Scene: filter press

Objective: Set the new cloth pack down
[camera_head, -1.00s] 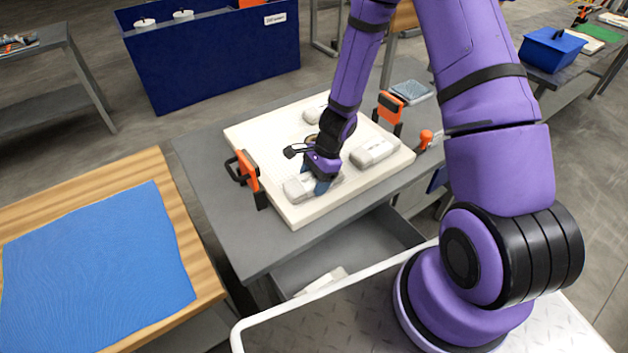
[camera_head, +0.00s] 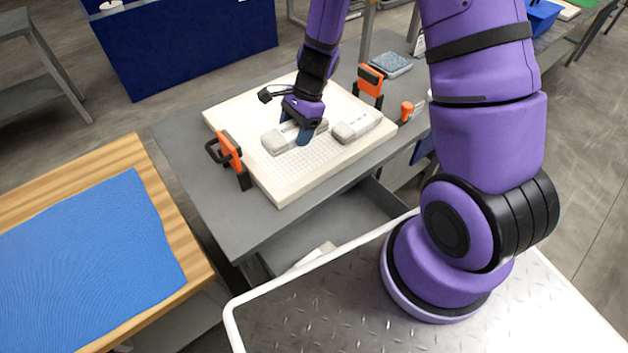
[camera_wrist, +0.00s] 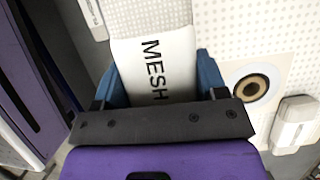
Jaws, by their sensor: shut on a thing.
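My gripper (camera_head: 297,129) is over the white perforated plate (camera_head: 295,172), with its blue fingers shut across a pale cloth pack (camera_head: 277,142). In the wrist view, the held pack (camera_wrist: 150,20) is white and marked MESH, with a finger on each side. It lies level, left of centre over the plate. I cannot tell whether it touches the plate or is held just above it. A second pale pack (camera_head: 357,127) rests on the plate to the right. In the wrist view, a brown-ringed hole (camera_wrist: 251,87) shows in the plate to the right of my gripper.
Orange clamps stand at the plate's left (camera_head: 231,155) and back right (camera_head: 370,84). An open drawer (camera_head: 345,222) below the grey table holds a whitish item (camera_head: 314,256). A wooden table (camera_head: 165,215) with a blue sheet (camera_head: 85,265) stands left. A blue bin (camera_head: 190,40) stands behind.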

